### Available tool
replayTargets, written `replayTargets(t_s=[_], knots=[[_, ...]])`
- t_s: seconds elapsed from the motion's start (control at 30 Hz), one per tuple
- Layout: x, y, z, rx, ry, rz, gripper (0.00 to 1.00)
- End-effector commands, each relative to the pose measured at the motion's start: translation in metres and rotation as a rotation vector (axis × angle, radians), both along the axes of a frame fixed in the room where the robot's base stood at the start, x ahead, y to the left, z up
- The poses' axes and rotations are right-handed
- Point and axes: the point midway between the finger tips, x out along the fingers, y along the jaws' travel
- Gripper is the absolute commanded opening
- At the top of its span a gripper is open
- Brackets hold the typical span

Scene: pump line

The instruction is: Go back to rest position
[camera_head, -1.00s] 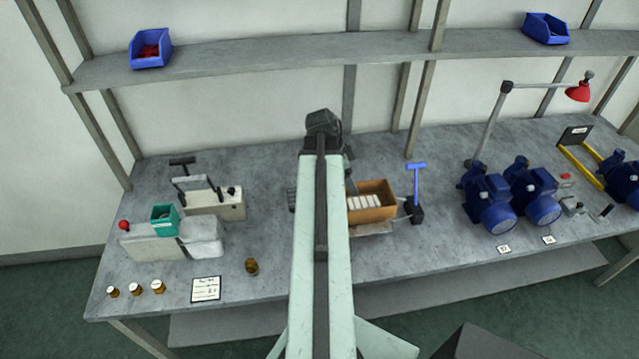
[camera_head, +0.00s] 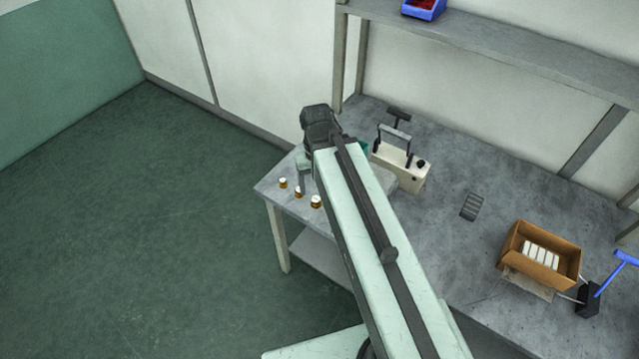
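My arm reaches from the bottom right up to the left end of the grey bench (camera_head: 470,270). Its dark end block stands over that end. My gripper (camera_head: 304,166) hangs below the block and is mostly hidden by the arm. I cannot see its fingers clearly, nor whether it holds anything. Three small amber jars with white tops stand near the bench's left edge: one jar (camera_head: 283,183), a second (camera_head: 298,192) and a third (camera_head: 316,202) beside my arm. A cream box with a handle (camera_head: 402,167) stands right of the arm's end. A teal bin (camera_head: 364,148) is mostly hidden behind my arm.
A cardboard box (camera_head: 518,262) with several white blocks stands at the right, beside a blue T-shaped handle (camera_head: 611,272). A slotted dark plate (camera_head: 471,207) lies mid-bench. A shelf (camera_head: 510,48) with a blue bin (camera_head: 424,9) runs above. The green floor at left is clear.

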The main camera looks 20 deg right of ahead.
Motion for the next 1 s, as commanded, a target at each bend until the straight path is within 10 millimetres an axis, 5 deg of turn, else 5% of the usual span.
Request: replayTargets(t_s=[0.27,0.5,1.0], knots=[[0.000,0.003,-0.001,0.002,0.000,0.015,0.71],[0.000,0.002,-0.048,0.001,0.000,0.012,0.71],[0.000,0.002,-0.048,0.001,0.000,0.012,0.71]])
